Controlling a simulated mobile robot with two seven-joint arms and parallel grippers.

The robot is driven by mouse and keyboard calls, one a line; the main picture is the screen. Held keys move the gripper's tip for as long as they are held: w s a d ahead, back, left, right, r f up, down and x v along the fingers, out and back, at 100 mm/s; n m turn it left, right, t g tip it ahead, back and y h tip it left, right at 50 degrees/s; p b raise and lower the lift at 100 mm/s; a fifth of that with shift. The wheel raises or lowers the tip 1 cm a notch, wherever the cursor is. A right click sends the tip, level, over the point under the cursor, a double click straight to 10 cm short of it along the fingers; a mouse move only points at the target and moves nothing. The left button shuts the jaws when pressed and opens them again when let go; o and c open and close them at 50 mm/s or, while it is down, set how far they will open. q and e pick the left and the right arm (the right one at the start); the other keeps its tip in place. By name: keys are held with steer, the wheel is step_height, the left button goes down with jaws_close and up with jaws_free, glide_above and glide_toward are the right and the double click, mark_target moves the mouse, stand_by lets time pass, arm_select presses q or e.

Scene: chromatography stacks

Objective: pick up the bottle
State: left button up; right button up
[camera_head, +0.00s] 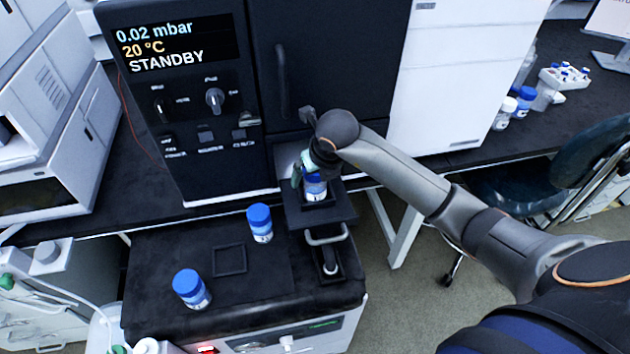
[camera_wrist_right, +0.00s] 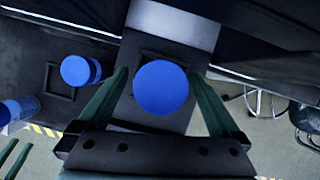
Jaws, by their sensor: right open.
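A bottle with a blue cap (camera_head: 315,187) stands upright on a small black platform (camera_head: 338,212) in front of the black instrument. In the right wrist view its round blue cap (camera_wrist_right: 161,88) lies between the two green fingers. My right gripper (camera_head: 309,176) is open around this bottle, with a finger on either side; I cannot tell whether they touch it. A second blue-capped bottle (camera_head: 260,223) and a third one (camera_head: 191,289) stand on the black bench top to the left.
The black instrument (camera_head: 220,130) with a STANDBY display rises behind the platform. A square frame (camera_head: 230,260) lies empty on the lower bench top. A metal handle (camera_head: 326,235) sits in front of the platform. More bottles (camera_head: 525,98) and a vial rack (camera_head: 563,78) stand at the far right.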

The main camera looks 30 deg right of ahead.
steer(key=shift+r, duration=0.1)
steer(key=c, duration=1.5)
